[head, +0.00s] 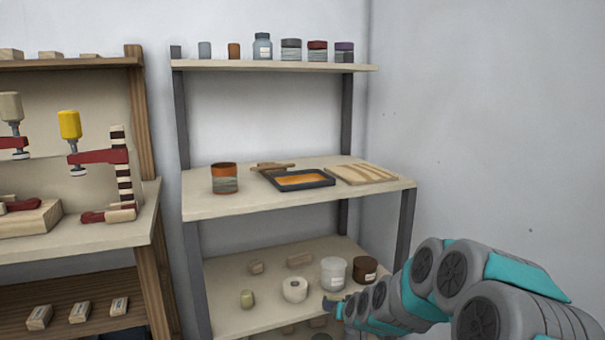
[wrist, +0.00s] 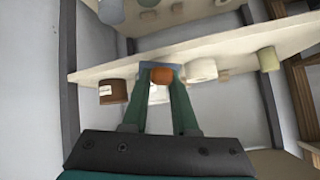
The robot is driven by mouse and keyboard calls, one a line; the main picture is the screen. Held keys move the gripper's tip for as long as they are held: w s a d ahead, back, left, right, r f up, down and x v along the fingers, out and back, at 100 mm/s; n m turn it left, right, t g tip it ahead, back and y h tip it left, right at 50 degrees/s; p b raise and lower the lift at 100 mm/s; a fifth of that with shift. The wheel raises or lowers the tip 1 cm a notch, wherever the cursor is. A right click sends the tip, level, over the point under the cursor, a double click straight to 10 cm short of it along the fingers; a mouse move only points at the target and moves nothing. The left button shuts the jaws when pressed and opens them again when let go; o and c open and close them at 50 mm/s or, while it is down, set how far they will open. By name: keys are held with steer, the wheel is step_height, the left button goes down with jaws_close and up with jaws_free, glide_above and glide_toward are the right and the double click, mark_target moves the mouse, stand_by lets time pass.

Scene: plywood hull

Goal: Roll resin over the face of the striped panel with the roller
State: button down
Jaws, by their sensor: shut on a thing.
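The striped panel (head: 366,174) lies flat at the right end of the middle shelf. A dark tray (head: 329,180) of orange resin (head: 303,178) is left of it. My gripper (head: 335,308) is low, in front of the lower shelf and well below the panel. In the wrist view its fingers are shut on what looks like the roller, with a round orange-brown end (wrist: 162,76) and a blue-grey part (wrist: 147,66) behind it. Most of its shape is hidden. A brown wooden object (head: 272,166) lies behind the tray; I cannot tell what it is.
An orange-and-grey tin (head: 224,178) stands left of the tray. The lower shelf holds a white tub (head: 333,272), a brown jar (head: 365,270) and a white roll (head: 294,290). A bench with clamps (head: 70,125) is at left. The wall closes the right side.

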steer(key=g+y, duration=0.1)
steer(key=g, duration=0.1)
steer(key=m+g+y, duration=0.1)
steer(key=g, duration=0.1)
steer(key=shift+a+m+g+y, duration=0.1)
steer(key=shift+m+g+y, duration=0.2)
steer(key=shift+g+y, duration=0.3)
steer(key=shift+g, duration=0.1)
steer(key=shift+d+f+m+g, duration=0.15)
steer(key=shift+d+m+g, duration=0.05)
steer(key=shift+m+g, duration=0.25)
steer(key=shift+g+y, duration=0.45)
steer(key=shift+y, duration=0.15)
